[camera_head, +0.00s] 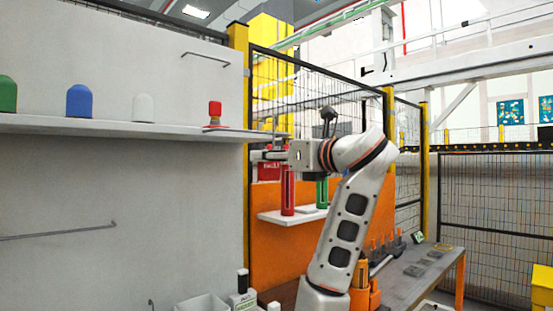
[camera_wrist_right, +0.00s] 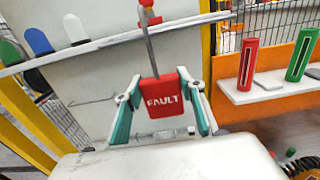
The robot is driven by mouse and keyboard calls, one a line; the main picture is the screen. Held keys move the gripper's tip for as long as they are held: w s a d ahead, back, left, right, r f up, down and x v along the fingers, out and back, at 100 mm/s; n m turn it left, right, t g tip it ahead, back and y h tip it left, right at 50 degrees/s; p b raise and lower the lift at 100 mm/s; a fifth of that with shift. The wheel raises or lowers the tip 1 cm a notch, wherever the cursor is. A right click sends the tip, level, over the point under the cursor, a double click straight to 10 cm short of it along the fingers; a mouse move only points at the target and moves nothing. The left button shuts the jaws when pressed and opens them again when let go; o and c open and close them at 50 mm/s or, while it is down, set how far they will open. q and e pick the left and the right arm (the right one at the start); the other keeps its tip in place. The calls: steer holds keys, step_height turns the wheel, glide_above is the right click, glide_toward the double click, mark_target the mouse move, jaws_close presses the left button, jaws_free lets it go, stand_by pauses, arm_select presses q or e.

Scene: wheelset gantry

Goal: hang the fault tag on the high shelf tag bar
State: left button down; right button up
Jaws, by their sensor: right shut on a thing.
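The red fault tag (camera_wrist_right: 163,97) with white lettering is between the teal fingers of my right gripper (camera_wrist_right: 160,108), which is shut on it. A long grey hanger rises from the tag's top in the wrist view. In the head view, the tag (camera_head: 268,171) is partly visible below my right gripper (camera_head: 268,155), just past the shelf's right end. A thin tag bar (camera_head: 206,57) juts from the wall above the shelf (camera_head: 120,126), up and left of the gripper. The tag hangs apart from this bar. My left gripper is not in view.
The shelf holds green (camera_head: 7,94), blue (camera_head: 80,101) and white (camera_head: 143,107) domed pieces and a red-topped piece (camera_head: 215,111). A longer bar (camera_head: 60,232) is lower on the wall. Red (camera_head: 287,192) and green (camera_head: 321,193) holders stand right, before the mesh fence (camera_head: 320,85).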

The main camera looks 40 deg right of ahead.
steer(key=w+f+b, duration=0.1)
steer(key=w+f, duration=0.1)
steer(key=w, duration=0.4)
steer(key=shift+w+a+b, duration=0.25)
steer(key=shift+w+b, duration=0.05)
steer(key=shift+w, duration=0.1)
stand_by(0.3)
steer(key=shift+r, duration=0.1)
steer(key=o, duration=1.2)
steer(key=shift+s, duration=0.1)
